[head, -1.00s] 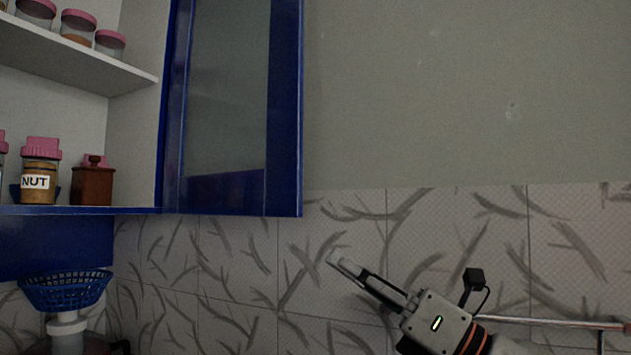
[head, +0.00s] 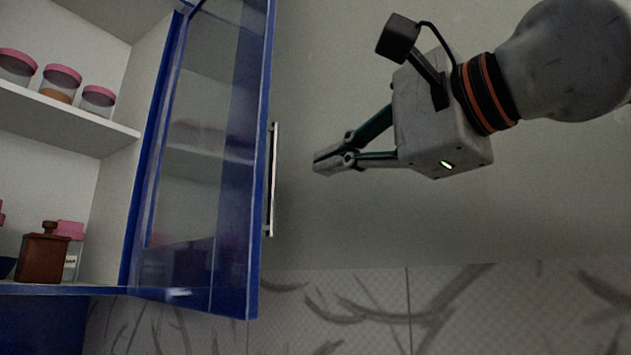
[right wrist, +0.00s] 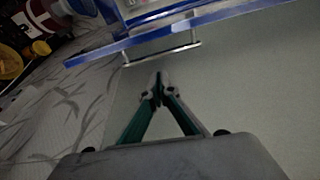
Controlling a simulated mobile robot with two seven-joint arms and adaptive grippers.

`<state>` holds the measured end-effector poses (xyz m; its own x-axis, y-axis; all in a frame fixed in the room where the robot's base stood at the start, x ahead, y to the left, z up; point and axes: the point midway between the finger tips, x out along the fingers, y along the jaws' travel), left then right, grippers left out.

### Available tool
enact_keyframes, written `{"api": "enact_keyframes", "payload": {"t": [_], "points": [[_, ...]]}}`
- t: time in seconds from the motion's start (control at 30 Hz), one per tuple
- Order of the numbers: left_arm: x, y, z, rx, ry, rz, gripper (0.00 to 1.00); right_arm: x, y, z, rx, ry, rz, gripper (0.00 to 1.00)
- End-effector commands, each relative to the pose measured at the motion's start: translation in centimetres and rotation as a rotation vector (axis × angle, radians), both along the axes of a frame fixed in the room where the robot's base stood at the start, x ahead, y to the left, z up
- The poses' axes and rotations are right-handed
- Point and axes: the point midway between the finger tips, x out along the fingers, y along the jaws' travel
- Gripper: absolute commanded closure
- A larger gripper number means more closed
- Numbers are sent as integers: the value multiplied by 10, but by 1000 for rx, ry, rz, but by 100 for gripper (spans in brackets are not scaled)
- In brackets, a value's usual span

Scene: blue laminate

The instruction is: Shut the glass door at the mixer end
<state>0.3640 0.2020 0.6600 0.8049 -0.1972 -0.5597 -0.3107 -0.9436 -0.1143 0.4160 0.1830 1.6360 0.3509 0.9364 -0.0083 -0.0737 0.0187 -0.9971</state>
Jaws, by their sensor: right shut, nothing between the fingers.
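The blue-framed glass door (head: 205,170) stands swung open at the right side of the wall cabinet in the head view. Its upright metal handle (head: 272,180) is on the outer side near the free edge. My right gripper (head: 318,163) is shut and empty, to the right of the handle and apart from it, pointing left at the door. In the right wrist view the shut fingertips (right wrist: 158,76) point toward the door (right wrist: 190,36) and its handle (right wrist: 162,54), with a gap between. My left gripper is not in view.
The open cabinet holds pink-lidded jars (head: 62,82) on its upper shelf (head: 70,117) and a brown wooden canister (head: 42,255) below. The grey wall (head: 420,225) right of the door is bare, with patterned tiles (head: 370,310) beneath.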

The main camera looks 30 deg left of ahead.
Motion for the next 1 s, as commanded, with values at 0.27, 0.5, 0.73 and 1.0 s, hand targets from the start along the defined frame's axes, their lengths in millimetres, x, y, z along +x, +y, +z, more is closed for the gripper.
{"api": "enact_keyframes", "payload": {"t": [0.27, 0.5, 0.73, 1.0], "points": [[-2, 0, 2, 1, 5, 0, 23, -2, 7, 15, -23, -75, -36, 100], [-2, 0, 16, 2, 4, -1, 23, 14, 45, 15, -23, -74, -35, 100], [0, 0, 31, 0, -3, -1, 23, 27, 76, 15, -20, -73, -35, 100], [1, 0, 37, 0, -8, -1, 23, 33, 89, 14, -19, -72, -35, 100]]}}
